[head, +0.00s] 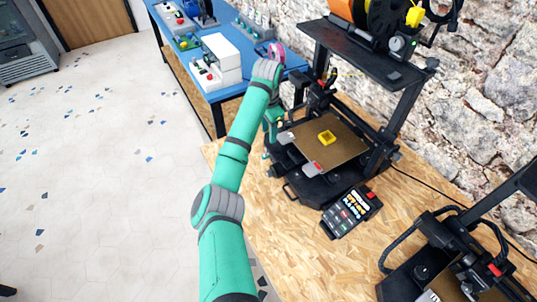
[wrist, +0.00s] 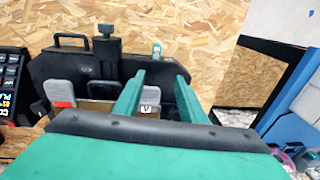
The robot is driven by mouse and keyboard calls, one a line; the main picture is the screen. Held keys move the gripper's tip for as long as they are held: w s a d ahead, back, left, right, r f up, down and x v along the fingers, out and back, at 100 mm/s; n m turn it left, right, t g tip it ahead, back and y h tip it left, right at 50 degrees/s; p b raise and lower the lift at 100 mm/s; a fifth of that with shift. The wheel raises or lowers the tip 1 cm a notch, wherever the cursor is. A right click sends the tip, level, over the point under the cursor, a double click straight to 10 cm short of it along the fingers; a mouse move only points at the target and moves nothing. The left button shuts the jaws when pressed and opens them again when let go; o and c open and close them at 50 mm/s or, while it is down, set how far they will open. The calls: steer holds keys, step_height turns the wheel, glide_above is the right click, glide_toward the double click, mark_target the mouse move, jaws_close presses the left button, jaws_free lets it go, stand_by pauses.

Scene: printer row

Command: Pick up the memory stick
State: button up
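The memory stick appears to be a small teal-and-white piece (wrist: 156,50) lying on the wooden bench, close to the edge of the black printer base. It shows in the wrist view just beyond my fingertips and roughly between them. In the head view it seems to be the small teal spot (head: 265,155) left of the printer. My gripper (wrist: 160,75) is open, with its two green fingers apart and nothing between them. In the head view my gripper (head: 271,128) is partly hidden by my arm, above the bench beside the printer.
The printer (head: 325,185) stands right beside my gripper, with a yellow print (head: 327,137) on its bed. A control panel (head: 351,211) sits in front of it, and another printer (head: 455,265) stands lower right. A blue table (head: 240,92) with a white box lies behind.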

mark_target(265, 155)
steer(key=shift+g, duration=0.6)
steer(key=f, duration=0.3)
steer(key=a+f, duration=0.1)
steer(key=f, duration=0.3)
steer(key=s+f, duration=0.1)
steer(key=f, duration=0.2)
steer(key=shift+a+f, duration=0.35)
steer(key=shift+f, duration=0.05)
jaws_close()
